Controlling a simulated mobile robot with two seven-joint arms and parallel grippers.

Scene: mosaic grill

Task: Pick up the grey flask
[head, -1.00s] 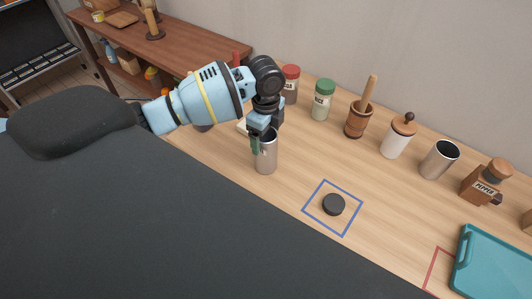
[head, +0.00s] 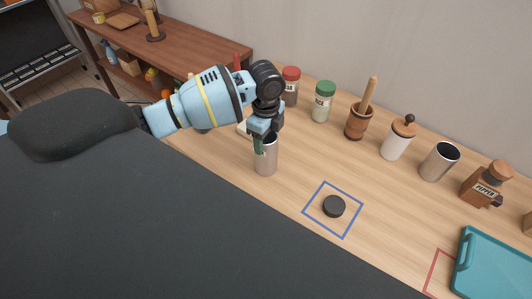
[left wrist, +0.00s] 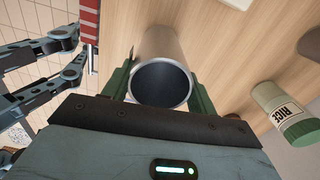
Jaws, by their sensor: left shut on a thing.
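The grey flask (head: 266,160) stands upright on the wooden counter, a silver cylinder with an open top. In the left wrist view its dark mouth (left wrist: 161,83) faces the camera between the green fingers. My left gripper (head: 262,142) comes down over the flask from above and is shut on its upper part. The gripper hides part of the flask's rim in the head view.
A black round lid (head: 334,206) lies inside a blue square outline, right of the flask. A green-capped jar (head: 323,101), a mortar with pestle (head: 358,119), a white canister (head: 397,138) and another metal cup (head: 439,161) stand behind. A teal tray (head: 493,262) lies at the right.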

